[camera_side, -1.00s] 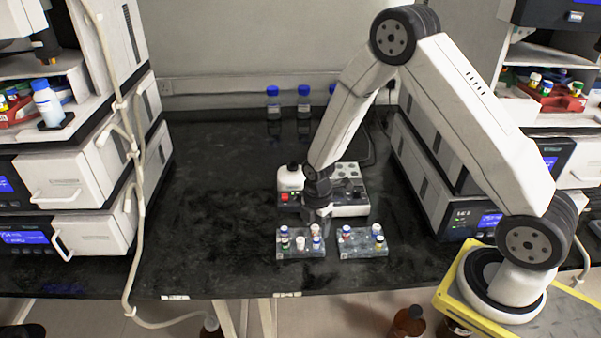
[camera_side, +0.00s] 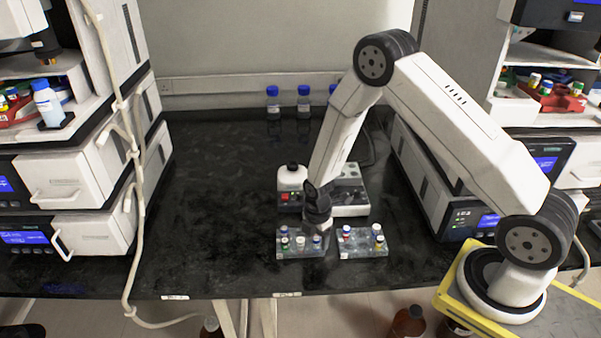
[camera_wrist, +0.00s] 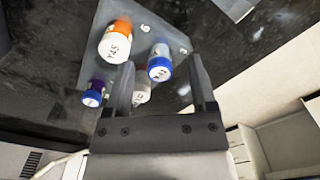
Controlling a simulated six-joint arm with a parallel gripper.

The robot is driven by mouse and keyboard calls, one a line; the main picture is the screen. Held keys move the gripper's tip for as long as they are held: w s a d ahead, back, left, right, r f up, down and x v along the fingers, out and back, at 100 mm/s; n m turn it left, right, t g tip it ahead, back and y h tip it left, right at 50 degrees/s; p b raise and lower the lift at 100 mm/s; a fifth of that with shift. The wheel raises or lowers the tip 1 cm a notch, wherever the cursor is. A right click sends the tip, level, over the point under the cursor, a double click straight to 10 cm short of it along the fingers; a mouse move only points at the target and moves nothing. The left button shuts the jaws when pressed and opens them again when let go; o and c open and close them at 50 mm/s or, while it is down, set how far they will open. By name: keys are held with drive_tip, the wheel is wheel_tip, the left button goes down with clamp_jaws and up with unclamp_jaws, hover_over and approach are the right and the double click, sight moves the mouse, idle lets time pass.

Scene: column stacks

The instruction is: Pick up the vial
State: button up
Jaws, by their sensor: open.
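My gripper (camera_side: 321,227) is low over the right part of the left vial rack (camera_side: 287,254) in the side view. In the wrist view its two fingers (camera_wrist: 161,64) are apart, with nothing held. A blue-capped vial (camera_wrist: 159,66) shows in the gap between the fingers. A pale vial (camera_wrist: 142,94) is beside the left finger, partly hidden by it. An orange-and-white vial (camera_wrist: 115,45) and a purple-and-blue vial (camera_wrist: 94,92) lie outside the left finger. Which vial the task means cannot be told.
A second rack (camera_side: 362,252) with several vials stands close to the right. A boxy device with a white bottle (camera_side: 291,178) is behind the racks. Instruments flank the bench on both sides. The dark bench (camera_side: 215,230) is clear to the left.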

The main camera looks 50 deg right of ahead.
idle(0.3)
clamp_jaws()
drive_tip(key=shift+r, duration=0.2)
drive_tip(key=shift+r, duration=0.8)
drive_tip(key=s+r, duration=1.1)
drive_tip(key=s, duration=0.3)
drive_tip(key=shift+a, duration=0.4)
